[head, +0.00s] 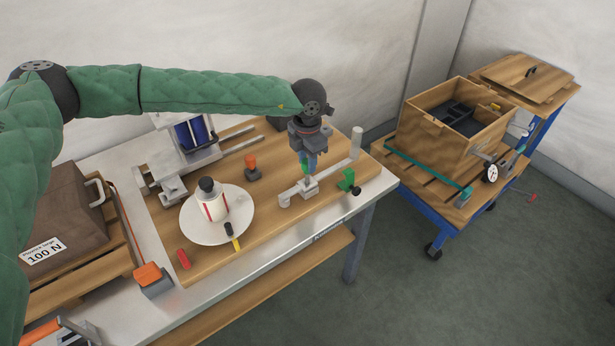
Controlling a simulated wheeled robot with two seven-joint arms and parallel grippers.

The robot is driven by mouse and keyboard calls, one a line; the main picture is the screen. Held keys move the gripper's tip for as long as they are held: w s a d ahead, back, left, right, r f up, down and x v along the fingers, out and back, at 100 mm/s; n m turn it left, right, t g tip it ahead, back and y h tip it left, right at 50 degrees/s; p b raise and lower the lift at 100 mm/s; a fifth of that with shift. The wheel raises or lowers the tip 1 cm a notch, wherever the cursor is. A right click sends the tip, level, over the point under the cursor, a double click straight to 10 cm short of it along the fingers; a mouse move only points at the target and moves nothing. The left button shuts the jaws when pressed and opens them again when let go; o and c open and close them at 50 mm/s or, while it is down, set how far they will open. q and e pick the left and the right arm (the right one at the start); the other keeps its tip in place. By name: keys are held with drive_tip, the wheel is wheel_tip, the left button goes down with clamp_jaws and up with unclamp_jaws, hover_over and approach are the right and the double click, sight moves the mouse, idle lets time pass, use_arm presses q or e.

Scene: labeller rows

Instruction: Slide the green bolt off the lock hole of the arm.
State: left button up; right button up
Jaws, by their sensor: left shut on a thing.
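My left gripper (311,165) points down over the grey arm (295,194) on the wooden board. It is shut on a small green part, which looks like the green bolt (312,161); the fingers hide most of it. The grey block of the arm lies just below the fingertips. I cannot make out the lock hole. A green bracket (347,180) with a black knob (356,191) stands to the right of the gripper. A pale upright post (356,142) stands at the arm's far right end. My right gripper is not in view.
A white round plate (190,226) carries a white bottle (211,202) with a black cap. An orange-topped knob (251,165) and a grey machine (184,148) stand behind. A brown weight (65,224) sits at left. A cart with a wooden box (450,125) stands right.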

use_arm(q)
drive_tip(key=shift+r, duration=1.85)
drive_tip(key=shift+r, duration=0.1)
